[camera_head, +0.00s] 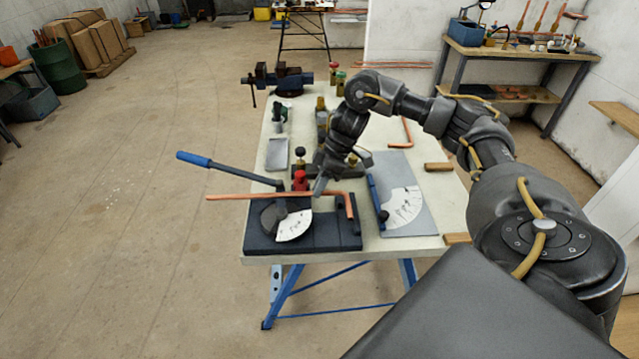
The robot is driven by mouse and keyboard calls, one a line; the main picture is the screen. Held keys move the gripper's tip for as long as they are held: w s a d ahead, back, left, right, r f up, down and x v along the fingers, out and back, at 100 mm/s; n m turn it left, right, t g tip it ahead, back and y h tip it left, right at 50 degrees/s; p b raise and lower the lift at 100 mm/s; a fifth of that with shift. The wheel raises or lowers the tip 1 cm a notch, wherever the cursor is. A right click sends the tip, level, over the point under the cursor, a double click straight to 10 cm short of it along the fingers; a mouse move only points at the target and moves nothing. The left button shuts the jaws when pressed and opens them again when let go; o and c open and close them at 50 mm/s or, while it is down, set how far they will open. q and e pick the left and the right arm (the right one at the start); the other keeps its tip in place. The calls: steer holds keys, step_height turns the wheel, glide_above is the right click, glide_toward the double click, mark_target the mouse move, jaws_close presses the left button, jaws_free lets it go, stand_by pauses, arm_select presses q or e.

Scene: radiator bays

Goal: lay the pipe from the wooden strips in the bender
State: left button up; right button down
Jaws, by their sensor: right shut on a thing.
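The copper pipe (245,197) runs across the bender, with its left end past the table's left edge and a short bent leg at its right end. My right gripper (319,188) is shut on the pipe right of the red part. The bender (338,235) has a dark base, a round former with a white dial and a long blue-handled lever (194,159) reaching left. I cannot tell whether the pipe rests in the former or hangs just above it. Two wooden strips (438,166) (457,238) lie bare at the table's right. My left gripper is not in view.
A grey board with a white protractor (405,205) lies right of the bender. A vise (280,77) stands at the table's far end, with small bottles and fittings before it. Another bent copper piece (406,132) lies near the right edge. Floor left of the table is clear.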

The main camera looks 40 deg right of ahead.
steer(key=shift+r+p, duration=0.1)
steer(key=shift+p, duration=0.35)
steer(key=shift+f, duration=1)
stand_by(0.5)
steer(key=shift+r, duration=0.1)
steer(key=shift+f, duration=0.6)
stand_by(0.4)
